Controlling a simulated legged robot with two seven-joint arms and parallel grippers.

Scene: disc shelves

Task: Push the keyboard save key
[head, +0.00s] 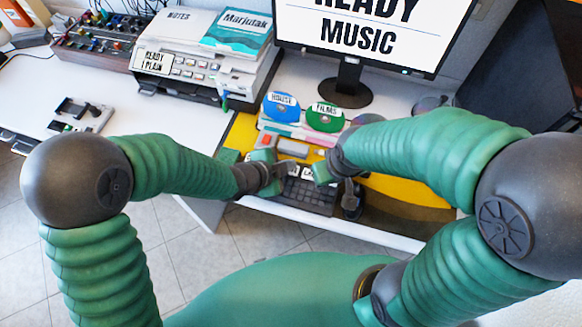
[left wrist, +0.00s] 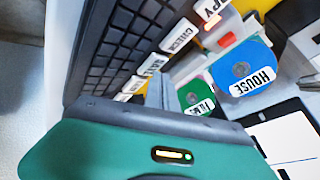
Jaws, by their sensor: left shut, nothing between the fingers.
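The dark keyboard (head: 306,196) lies on the yellow part of the desk, between my two grippers. In the left wrist view the keyboard (left wrist: 115,45) shows rows of black keys, with white labelled keys along one edge. One reads CHECK (left wrist: 181,36); another label (left wrist: 150,64) beside it is only partly legible, and I cannot tell which key is save. My left gripper (head: 285,178) is shut and empty, close over the keyboard's left end; its fingers (left wrist: 160,90) are near the labelled keys. I cannot tell contact. My right gripper (head: 338,186) is at the keyboard's right side.
Blue HOUSE (head: 282,106) and green FILMS (head: 324,117) discs stand behind the keyboard. A monitor (head: 370,40) reads READY MUSIC. A printer (head: 205,65) stands back left, and a small device (head: 80,115) sits at far left. The white desk between is clear.

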